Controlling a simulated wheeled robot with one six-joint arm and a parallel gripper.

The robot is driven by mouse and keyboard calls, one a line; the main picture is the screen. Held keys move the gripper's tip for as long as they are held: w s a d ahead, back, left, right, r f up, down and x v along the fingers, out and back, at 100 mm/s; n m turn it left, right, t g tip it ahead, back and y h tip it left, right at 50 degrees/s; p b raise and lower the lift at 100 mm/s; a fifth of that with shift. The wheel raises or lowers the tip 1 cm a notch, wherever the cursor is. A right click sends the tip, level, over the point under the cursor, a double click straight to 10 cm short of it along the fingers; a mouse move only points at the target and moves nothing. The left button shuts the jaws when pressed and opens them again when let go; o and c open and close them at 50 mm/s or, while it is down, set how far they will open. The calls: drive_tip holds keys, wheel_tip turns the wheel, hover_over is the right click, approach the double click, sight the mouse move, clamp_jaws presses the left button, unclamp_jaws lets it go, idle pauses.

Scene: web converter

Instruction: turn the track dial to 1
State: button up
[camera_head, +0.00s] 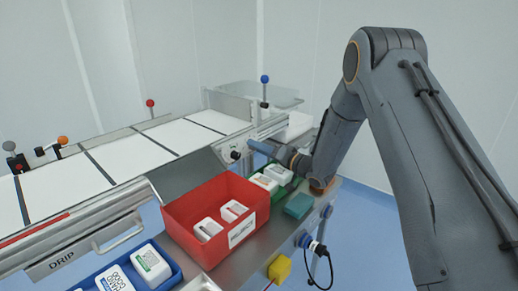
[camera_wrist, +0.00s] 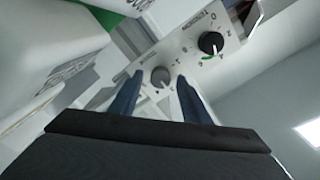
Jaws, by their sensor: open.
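A pale control panel (camera_wrist: 185,58) in the wrist view carries two knobs. In the head view my gripper (camera_head: 262,147) points left at the panel, close to a dark knob (camera_head: 235,155).
A red bin (camera_head: 180,222) with white packs stands just below my gripper, between a green tray (camera_head: 272,184) and a blue tray (camera_head: 170,284). A teal block (camera_head: 298,206) lies to the right. The white web (camera_head: 60,188) runs behind, with coloured ball-topped levers.

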drive_tip(key=c, duration=1)
drive_tip(key=shift+c, duration=0.2)
drive_tip(key=shift+s+a+n+b, duration=0.1)
drive_tip(key=shift+n+b, duration=1.2)
drive_tip(key=shift+n, duration=3.2)
drive_tip(key=shift+s+n+b, duration=0.1)
drive_tip(key=shift+n+b, duration=1.2)
drive_tip(key=shift+n, duration=3.2)
drive_tip(key=o, duration=1)
